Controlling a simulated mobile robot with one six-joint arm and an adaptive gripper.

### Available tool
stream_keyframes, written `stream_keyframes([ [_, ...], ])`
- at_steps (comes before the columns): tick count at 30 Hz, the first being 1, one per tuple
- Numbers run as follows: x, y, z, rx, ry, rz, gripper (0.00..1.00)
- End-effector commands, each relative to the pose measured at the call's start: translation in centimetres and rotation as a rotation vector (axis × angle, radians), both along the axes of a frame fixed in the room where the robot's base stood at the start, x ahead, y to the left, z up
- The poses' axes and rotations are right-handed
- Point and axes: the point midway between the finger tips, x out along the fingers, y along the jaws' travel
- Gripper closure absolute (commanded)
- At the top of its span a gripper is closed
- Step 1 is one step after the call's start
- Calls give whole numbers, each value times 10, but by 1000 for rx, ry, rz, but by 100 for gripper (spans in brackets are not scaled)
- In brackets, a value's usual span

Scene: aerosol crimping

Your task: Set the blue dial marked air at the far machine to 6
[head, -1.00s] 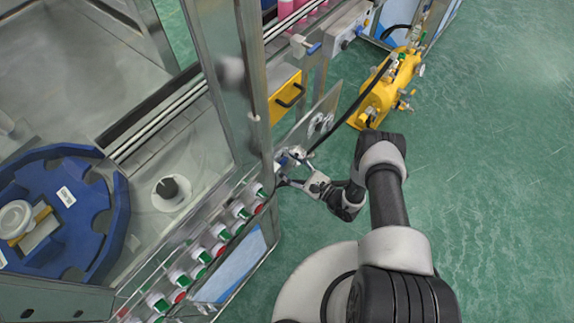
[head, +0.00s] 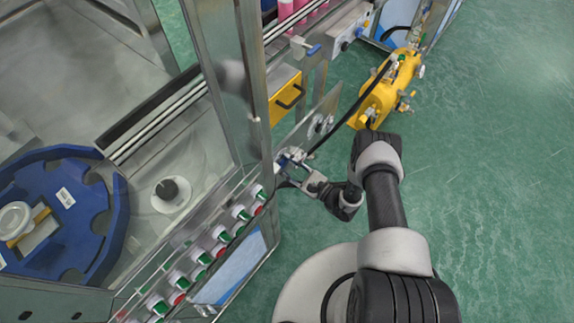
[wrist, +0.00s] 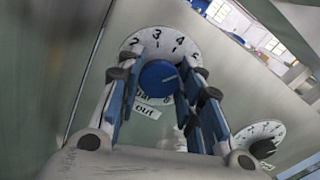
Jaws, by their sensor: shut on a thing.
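A blue dial (wrist: 158,79) sits on a round white scale plate (wrist: 150,40) in the wrist view, with numerals 2, 3, 4 and 5 readable along the top. A light line on the dial points to the right, toward the side past 4; the numeral there is partly covered by a finger. A small label (wrist: 147,111) below seems to read "out"; I cannot read "air". My gripper (wrist: 157,85) has its two blue-padded fingers on either side of the dial, shut on it. In the head view my gripper (head: 283,165) is at the panel; the dial is not clear there.
A second, black dial (wrist: 262,149) with its own scale is at the lower right of the wrist view. In the head view, green and red buttons (head: 220,233) line the near machine's edge. A yellow tank (head: 385,95) stands beyond my arm. Green floor at right is clear.

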Motion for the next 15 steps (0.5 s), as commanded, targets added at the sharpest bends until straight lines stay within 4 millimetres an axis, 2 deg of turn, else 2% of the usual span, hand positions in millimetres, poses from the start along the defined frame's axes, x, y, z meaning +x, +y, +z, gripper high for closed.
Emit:
stream_keyframes([
  [3, 0, 0, 0, 0, 0, 0, 90],
  [15, 0, 0, 0, 67, 86, 0, 90],
])
